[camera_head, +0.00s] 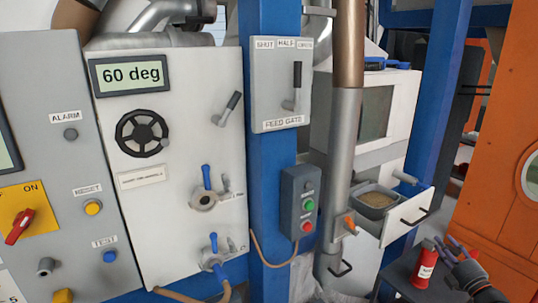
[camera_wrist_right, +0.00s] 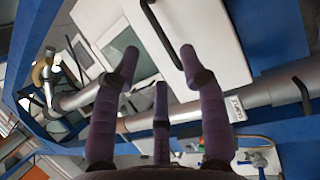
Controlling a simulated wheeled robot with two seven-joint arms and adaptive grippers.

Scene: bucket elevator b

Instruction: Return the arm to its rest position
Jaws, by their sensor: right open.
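My right gripper (camera_head: 452,247) is at the lower right of the head view, with its dark purple fingers spread. It appears just right of a red bottle (camera_head: 425,266) and holds nothing that I can see. In the right wrist view the gripper (camera_wrist_right: 160,62) is open, with its fingers apart and nothing between them. Part of my right arm is cut off by the lower right edge of the head view. My left gripper is not in view.
The red bottle stands on a dark surface (camera_head: 398,277). Behind it are an open white drawer (camera_head: 408,216) with a grain-filled tray (camera_head: 378,199) and a blue post (camera_head: 428,110). An orange panel (camera_head: 505,130) stands at right. Control panels (camera_head: 170,215) fill the left.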

